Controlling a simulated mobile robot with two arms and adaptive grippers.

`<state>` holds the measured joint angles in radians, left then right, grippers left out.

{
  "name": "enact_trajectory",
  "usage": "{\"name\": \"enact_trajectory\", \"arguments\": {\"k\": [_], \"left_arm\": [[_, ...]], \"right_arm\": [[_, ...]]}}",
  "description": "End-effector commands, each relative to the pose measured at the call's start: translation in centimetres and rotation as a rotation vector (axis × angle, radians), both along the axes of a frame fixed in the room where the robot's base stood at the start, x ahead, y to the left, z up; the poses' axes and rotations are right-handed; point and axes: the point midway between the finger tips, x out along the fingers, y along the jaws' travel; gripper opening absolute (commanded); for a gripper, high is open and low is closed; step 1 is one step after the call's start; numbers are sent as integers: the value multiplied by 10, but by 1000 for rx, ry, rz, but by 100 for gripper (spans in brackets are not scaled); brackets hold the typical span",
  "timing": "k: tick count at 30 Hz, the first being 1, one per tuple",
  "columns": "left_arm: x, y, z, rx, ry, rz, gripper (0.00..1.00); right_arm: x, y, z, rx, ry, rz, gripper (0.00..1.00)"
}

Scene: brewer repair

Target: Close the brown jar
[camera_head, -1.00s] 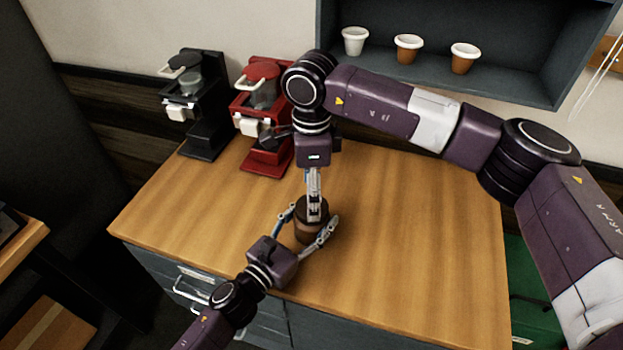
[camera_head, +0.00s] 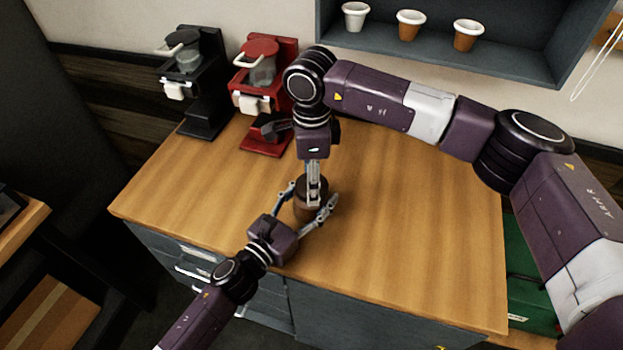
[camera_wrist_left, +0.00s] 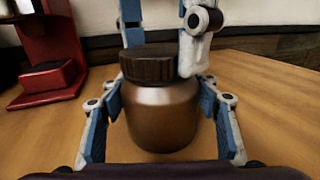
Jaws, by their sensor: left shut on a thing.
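The brown jar (camera_wrist_left: 162,115) stands upright on the wooden counter, with a dark ribbed lid (camera_wrist_left: 148,66) on its mouth. In the head view the jar (camera_head: 303,212) is mostly hidden by my grippers. My left gripper (camera_head: 312,204) comes in low from the front, shut on the jar's body, one finger on each side. My right gripper (camera_head: 313,192) points straight down from above at the lid. In the left wrist view one of its fingers overlaps the lid's right side and the other is behind its left edge. Whether they clamp the lid is unclear.
A red brewer (camera_head: 285,80) and a black brewer (camera_head: 212,75) stand at the counter's back left. Several cups (camera_head: 409,24) sit on a wall shelf (camera_head: 440,55). The wooden counter (camera_head: 420,240) is clear to the right, beneath my right arm. A green box (camera_head: 530,290) is beyond its right edge.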

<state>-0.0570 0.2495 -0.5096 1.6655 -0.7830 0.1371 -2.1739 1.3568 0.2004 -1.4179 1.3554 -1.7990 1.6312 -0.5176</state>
Motion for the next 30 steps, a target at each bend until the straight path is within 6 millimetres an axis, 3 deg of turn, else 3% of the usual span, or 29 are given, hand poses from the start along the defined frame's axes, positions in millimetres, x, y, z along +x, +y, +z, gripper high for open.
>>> {"name": "enact_trajectory", "arguments": {"k": [7, 8, 13, 23, 30], "left_arm": [[0, -1, 1, -2, -1, -2, 0], [-1, -1, 1, -2, -1, -2, 0], [-1, -1, 1, -2, -1, -2, 0], [0, -1, 1, -1, 0, -2, 0], [0, -1, 1, -1, 0, -1, 0]], "right_arm": [[1, 0, 0, 0, -2, -10, 23], [1, 0, 0, 0, -2, -10, 55], [1, 0, 0, 0, -2, -10, 73], [1, 0, 3, 0, -2, -10, 73], [2, 0, 41, 0, -6, -10, 73]]}}
